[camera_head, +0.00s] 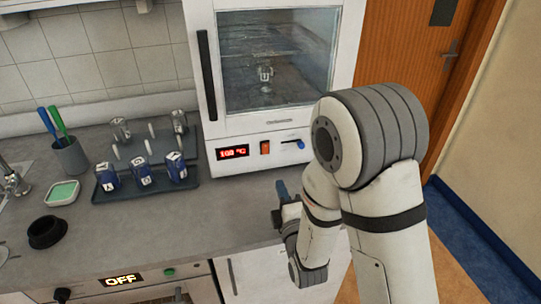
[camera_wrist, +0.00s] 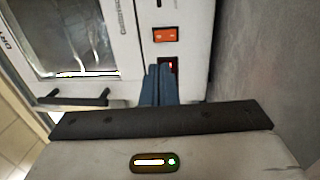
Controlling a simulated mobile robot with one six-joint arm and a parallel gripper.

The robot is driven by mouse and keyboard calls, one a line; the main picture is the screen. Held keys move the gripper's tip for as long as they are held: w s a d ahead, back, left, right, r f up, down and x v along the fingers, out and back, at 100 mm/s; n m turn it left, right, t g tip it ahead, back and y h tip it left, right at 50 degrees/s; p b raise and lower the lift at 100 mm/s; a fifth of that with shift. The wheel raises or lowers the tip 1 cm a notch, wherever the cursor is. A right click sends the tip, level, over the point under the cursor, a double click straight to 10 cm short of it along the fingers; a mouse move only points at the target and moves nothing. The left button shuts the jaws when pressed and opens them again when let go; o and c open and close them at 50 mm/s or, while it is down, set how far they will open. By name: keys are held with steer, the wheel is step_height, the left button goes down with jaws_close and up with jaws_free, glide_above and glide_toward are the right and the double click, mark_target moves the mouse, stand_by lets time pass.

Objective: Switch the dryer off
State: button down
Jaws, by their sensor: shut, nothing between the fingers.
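The white dryer (camera_head: 290,115) stands at the back of the counter, its glass door shut with a small vessel inside. My gripper (camera_head: 282,188) is shut and empty, over the counter in front of the panel. In the wrist view the blue fingers (camera_wrist: 162,75) partly cover the display (camera_wrist: 173,66). The orange switch (camera_wrist: 165,35) shows just above the fingertips, apart from them in the picture; the exact gap in depth cannot be told.
A dark tray (camera_head: 140,190) with several blue labelled containers and glassware stands left of the dryer. The dryer's dark door handle (camera_head: 207,75) sticks out. Counter between is clear.

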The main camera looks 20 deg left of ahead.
mark_target(266, 147)
steer(key=shift+w+a+f+b, duration=0.25)
steer(key=shift+w+b, duration=0.2)
steer(key=shift+b, duration=0.6)
steer(key=shift+w+a+r+b, duration=0.1)
steer(key=shift+w+a+b, duration=0.25)
steer(key=shift+b, duration=0.85)
steer(key=p+x, duration=0.1)
steer(key=x, duration=0.2)
steer(key=p+x, duration=0.1)
steer(key=x, duration=0.3)
steer(key=p+x, duration=0.2)
steer(key=x, duration=0.1)
steer(key=shift+w+a+r, duration=0.1)
steer(key=shift+w+r, duration=0.3)
steer(key=shift+r, duration=0.05)
steer(key=shift+w+a, duration=0.2)
steer(key=shift+w, duration=0.15)
